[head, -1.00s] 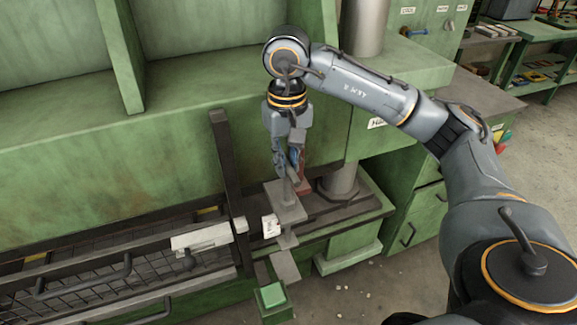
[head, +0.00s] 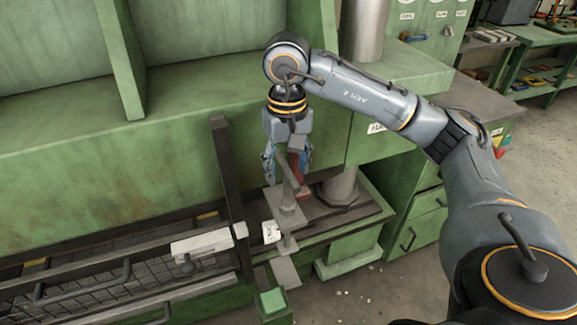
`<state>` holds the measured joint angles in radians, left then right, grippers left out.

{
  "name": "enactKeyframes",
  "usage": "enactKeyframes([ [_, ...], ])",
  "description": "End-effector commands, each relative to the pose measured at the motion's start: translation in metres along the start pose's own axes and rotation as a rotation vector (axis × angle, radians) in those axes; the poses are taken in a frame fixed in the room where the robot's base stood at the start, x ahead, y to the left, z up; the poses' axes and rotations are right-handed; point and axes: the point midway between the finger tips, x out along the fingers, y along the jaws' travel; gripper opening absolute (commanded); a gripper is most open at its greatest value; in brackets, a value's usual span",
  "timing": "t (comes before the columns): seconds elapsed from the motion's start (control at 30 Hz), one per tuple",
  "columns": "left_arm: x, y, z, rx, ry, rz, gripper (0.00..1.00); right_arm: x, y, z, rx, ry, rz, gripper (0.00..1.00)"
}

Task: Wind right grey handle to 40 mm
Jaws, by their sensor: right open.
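My right gripper (head: 287,170) points straight down over the right end of the machine, its fingers spread apart. A grey handle (head: 289,178) shows as a thin slanted bar between the fingers, above a grey plate and block (head: 286,203). The fingers stand either side of it, and I see no clear contact. A small white scale card (head: 270,232) with dark marks stands just below the plate; its reading is too small to make out. A red part (head: 301,178) shows behind the right finger. My left gripper is not in view.
A dark upright post (head: 228,180) stands close left of the gripper. A mesh guard with a bar handle (head: 85,280) lies at lower left. A grey cylinder (head: 341,187) stands to the right. A green button box (head: 272,300) is in front, with open floor to its right.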

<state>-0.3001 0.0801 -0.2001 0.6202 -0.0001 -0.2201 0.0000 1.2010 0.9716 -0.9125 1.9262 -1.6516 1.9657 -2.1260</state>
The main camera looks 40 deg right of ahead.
Motion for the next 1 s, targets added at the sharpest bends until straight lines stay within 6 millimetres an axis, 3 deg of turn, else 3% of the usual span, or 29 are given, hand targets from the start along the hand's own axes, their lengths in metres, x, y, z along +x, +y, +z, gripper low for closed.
enactKeyframes([
  [0.47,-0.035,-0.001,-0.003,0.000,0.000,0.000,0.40,-0.054,-0.001,0.000,-0.001,0.001,-0.001,0.57],
  [0.8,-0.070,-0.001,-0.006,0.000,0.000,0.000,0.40,-0.096,0.000,0.000,0.000,0.001,0.000,0.57],
  [1.0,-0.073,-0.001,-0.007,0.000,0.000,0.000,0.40,-0.100,0.000,0.000,0.001,0.000,0.000,0.57],
])
